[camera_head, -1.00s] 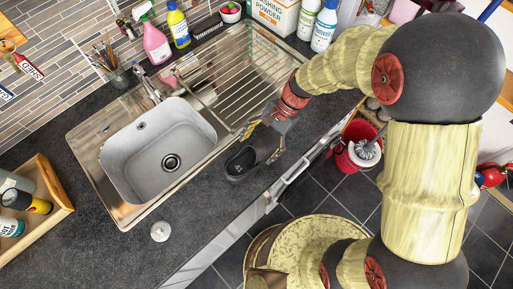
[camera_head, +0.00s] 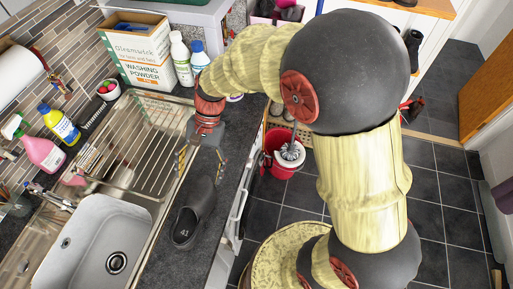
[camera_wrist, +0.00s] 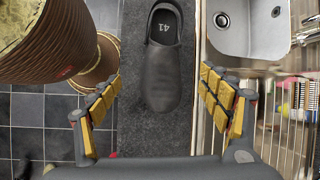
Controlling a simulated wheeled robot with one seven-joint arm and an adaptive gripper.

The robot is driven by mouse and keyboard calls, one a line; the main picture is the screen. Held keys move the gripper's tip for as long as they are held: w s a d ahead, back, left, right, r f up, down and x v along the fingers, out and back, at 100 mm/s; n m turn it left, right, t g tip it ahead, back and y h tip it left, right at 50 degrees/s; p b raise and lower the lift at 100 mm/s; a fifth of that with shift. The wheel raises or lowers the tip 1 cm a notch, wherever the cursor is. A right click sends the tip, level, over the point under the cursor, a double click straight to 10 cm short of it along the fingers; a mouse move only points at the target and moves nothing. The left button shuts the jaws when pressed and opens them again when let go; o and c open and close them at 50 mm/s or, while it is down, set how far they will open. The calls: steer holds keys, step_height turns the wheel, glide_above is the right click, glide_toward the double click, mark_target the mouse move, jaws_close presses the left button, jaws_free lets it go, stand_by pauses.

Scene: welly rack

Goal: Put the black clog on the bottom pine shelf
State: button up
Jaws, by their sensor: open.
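The black clog (camera_head: 195,212) lies on the dark worktop beside the sink, with "41" marked inside its heel. Its toe points toward my gripper (camera_head: 203,160), which is open, with its yellow-padded fingers apart. In the wrist view the clog (camera_wrist: 162,70) is ahead of the open fingers and roughly centred between them, its toe nearest; no grip on it shows. I cannot clearly identify the bottom pine shelf; a wooden-topped white unit (camera_head: 432,8) with dark footwear (camera_head: 413,48) is at the upper right, partly cut off.
The sink (camera_head: 95,245) and metal drainer (camera_head: 150,145) adjoin the clog. Bottles and a washing powder box (camera_head: 150,60) stand behind. A red bucket (camera_head: 275,165) with a brush stands on the floor past the worktop edge. Tiled floor (camera_head: 430,215) is open at the right.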

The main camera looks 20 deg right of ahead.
steer(key=s+d+r+n+t+h, duration=0.2)
steer(key=s+d+r+n+t, duration=0.1)
steer(key=d+r, duration=0.5)
steer(key=s+d+r+n+t+h, duration=0.2)
steer(key=s+d+r+n+t, duration=0.1)
steer(key=s+d+r+t, duration=0.2)
steer(key=s+d+r, duration=0.2)
steer(key=d+r, duration=0.1)
steer(key=shift+s+d+r+n+t, duration=0.15)
steer(key=shift+d+r+n+t, duration=0.15)
steer(key=shift+d+r+t, duration=0.1)
steer(key=shift+o, duration=1.1)
steer(key=shift+s+d+r+h, duration=0.15)
steer(key=shift+s+d+h, duration=0.05)
steer(key=shift+d+h, duration=0.1)
steer(key=shift+o, duration=0.5)
steer(key=shift+a, duration=0.1)
